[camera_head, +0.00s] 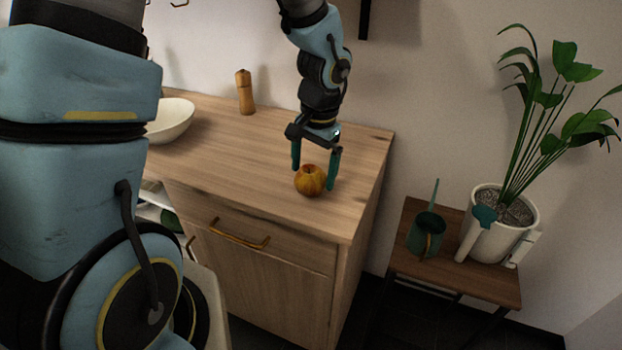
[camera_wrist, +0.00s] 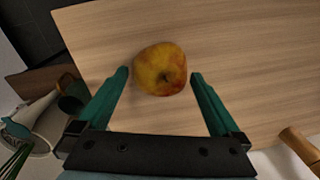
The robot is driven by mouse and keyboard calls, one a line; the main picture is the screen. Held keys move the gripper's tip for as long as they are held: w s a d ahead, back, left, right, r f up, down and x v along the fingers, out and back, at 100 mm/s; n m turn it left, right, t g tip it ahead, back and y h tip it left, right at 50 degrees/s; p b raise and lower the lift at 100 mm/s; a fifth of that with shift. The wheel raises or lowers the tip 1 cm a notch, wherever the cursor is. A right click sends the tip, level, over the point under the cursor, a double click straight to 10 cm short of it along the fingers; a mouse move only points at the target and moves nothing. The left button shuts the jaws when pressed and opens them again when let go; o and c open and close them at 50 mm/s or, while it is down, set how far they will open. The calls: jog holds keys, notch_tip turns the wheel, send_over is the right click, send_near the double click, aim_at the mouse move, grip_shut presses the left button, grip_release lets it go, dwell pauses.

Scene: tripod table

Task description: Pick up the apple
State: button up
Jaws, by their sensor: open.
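A yellow-red apple (camera_head: 310,181) sits on the wooden cabinet top (camera_head: 235,150), near its front right corner. My gripper (camera_head: 313,178) points down over it with green fingers. In the head view one finger is left of the apple and the other is right of it. In the wrist view the apple (camera_wrist: 159,69) lies between and just beyond the two open fingertips (camera_wrist: 160,74). The gripper is open and holds nothing. I cannot tell whether a finger touches the apple.
A pepper mill (camera_head: 245,92) and a white bowl (camera_head: 171,120) stand further back on the cabinet top. A drawer handle (camera_head: 239,235) is on the cabinet front. To the right, a low side table (camera_head: 408,262) bears a green watering can (camera_head: 427,236) and a potted plant (camera_head: 493,244).

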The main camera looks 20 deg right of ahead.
aim_at(313, 170)
jog(key=shift+w+f, duration=0.1)
jog(key=shift+f, duration=1.4)
jog(key=shift+c, duration=0.2)
jog(key=c, duration=1.2)
jog(key=shift+r, duration=0.1)
jog(key=shift+c, duration=0.2)
